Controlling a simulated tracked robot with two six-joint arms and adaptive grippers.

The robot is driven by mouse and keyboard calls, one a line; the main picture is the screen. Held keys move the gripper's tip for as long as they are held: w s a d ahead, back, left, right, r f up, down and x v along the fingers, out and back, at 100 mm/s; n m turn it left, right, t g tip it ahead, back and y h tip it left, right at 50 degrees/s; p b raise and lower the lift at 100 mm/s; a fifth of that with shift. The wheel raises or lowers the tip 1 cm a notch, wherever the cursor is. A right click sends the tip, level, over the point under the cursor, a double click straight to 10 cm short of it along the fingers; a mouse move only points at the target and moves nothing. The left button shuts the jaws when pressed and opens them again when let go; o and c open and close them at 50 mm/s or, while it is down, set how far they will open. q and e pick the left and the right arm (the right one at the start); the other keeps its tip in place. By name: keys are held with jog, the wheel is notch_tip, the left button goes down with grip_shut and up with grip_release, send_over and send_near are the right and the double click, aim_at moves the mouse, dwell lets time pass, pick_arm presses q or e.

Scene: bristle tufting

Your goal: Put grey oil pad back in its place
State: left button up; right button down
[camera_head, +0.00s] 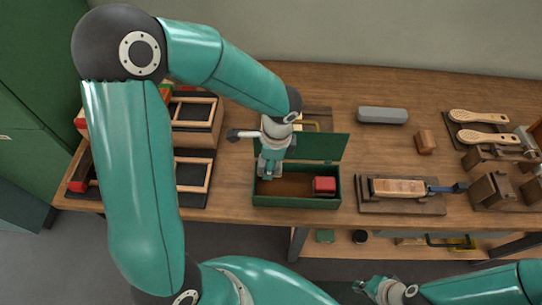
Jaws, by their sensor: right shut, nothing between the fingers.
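A grey block with rounded ends (382,115), which looks like the grey oil pad, lies on the table at the back, right of the green box. The open green box (296,201) has a brown inside, a raised lid and a small red block (324,185) in its right end. My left gripper (269,173) points down into the left part of this box. Its fingertips are small and partly hidden, so I cannot tell what is between them. My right gripper (364,287) is shut and empty, low at the bottom edge, in front of the table.
A brush-like wooden block (398,187) lies on a tray right of the box. Two wooden paddles (480,117) and dark wooden fixtures (492,190) stand at the far right. Framed trays (193,174) stand at the left. A small brown block (426,141) lies near the grey one.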

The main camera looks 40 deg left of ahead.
pick_arm(q)
jog(key=b, duration=0.4)
send_over(267, 187)
jog(key=f, duration=0.5)
jog(key=shift+w+d, duration=0.1)
jog(key=shift+w, duration=0.15)
notch_tip(267, 187, down, 4)
jog(key=b, duration=0.3)
jog(key=shift+f+b, duration=0.1)
jog(key=shift+b, duration=0.2)
jog(key=shift+s+f+b, duration=0.1)
jog(key=shift+f+b, duration=0.45)
jog(key=o, duration=1.4)
jog(key=shift+o, duration=0.5)
jog(key=shift+r+p, duration=1.1)
jog(key=shift+r, duration=0.25)
jog(key=shift+r+p, duration=2.6)
jog(key=shift+r, duration=0.6)
